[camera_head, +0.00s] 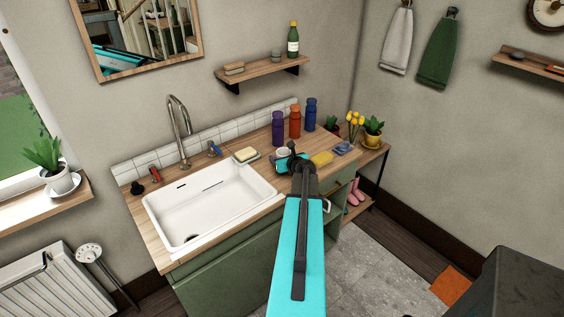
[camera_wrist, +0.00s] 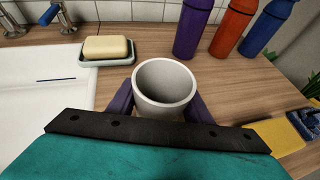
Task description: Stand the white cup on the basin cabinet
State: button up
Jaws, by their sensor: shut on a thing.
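The white cup (camera_wrist: 165,86) is upright between the two dark fingers of my gripper (camera_wrist: 163,100) in the wrist view. My gripper is shut on the cup, one finger on each side. The cup is over the wooden top of the basin cabinet (camera_wrist: 115,91), and its base is hidden, so I cannot tell whether it touches the wood. In the head view a little of the cup (camera_head: 283,152) shows beside my gripper (camera_head: 286,156), right of the white basin. The green-fronted basin cabinet (camera_head: 222,272) stands below.
A soap dish (camera_wrist: 107,58) with soap lies left of the cup. Purple (camera_wrist: 191,28), orange (camera_wrist: 233,25) and blue (camera_wrist: 268,27) bottles stand behind it. A yellow sponge (camera_head: 322,158) and a blue cloth (camera_head: 342,148) lie to the right. The sunken basin (camera_head: 210,200) is left.

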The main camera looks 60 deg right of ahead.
jog(key=shift+w+f+b, duration=0.1)
jog(key=shift+f+b, duration=0.2)
jog(key=shift+f, duration=0.35)
jog(key=shift+f, duration=0.15)
jog(key=o, duration=1.3)
jog(key=shift+o, duration=0.2)
jog(key=shift+r, duration=0.2)
jog(key=shift+b+v, duration=0.35)
jog(key=shift+v, duration=1.15)
jog(key=shift+b+v, duration=0.95)
jog(key=shift+v, duration=3.6)
jog(key=shift+w, duration=0.15)
